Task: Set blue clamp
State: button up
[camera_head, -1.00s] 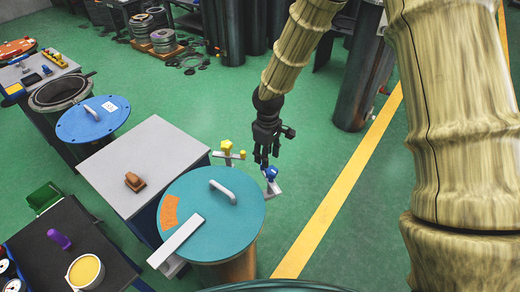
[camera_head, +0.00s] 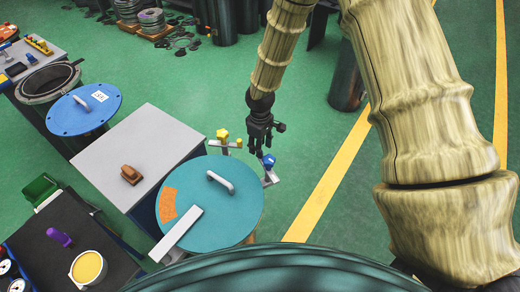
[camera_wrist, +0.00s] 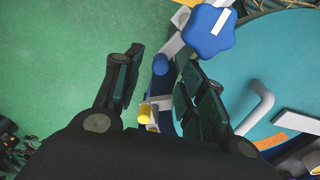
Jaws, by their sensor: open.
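The blue clamp shows a blue star-shaped knob (camera_head: 268,160) on a pale bracket at the right edge of the teal round lid (camera_head: 237,190). In the wrist view the blue knob (camera_wrist: 208,32) with a white stripe sits at the top, beyond and right of the fingers. My gripper (camera_head: 260,151) is open and empty, pointing down just left of the blue knob in the head view. In the wrist view its two fingers (camera_wrist: 160,85) are apart, with a blue part and a yellow tip visible between them. I see no contact with the knob.
A yellow-knobbed clamp (camera_head: 222,135) stands at the lid's far edge. The lid has a handle (camera_head: 221,181) and a white bar (camera_head: 182,229). A grey table (camera_head: 140,140) with a brown block (camera_head: 131,174) is at left. Green floor is open behind the gripper.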

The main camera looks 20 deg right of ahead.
jog(key=shift+s+f, duration=0.1)
jog(key=shift+f, duration=0.3)
jog(key=shift+f+p, duration=0.5)
jog(key=shift+f, duration=0.95)
grip_shut()
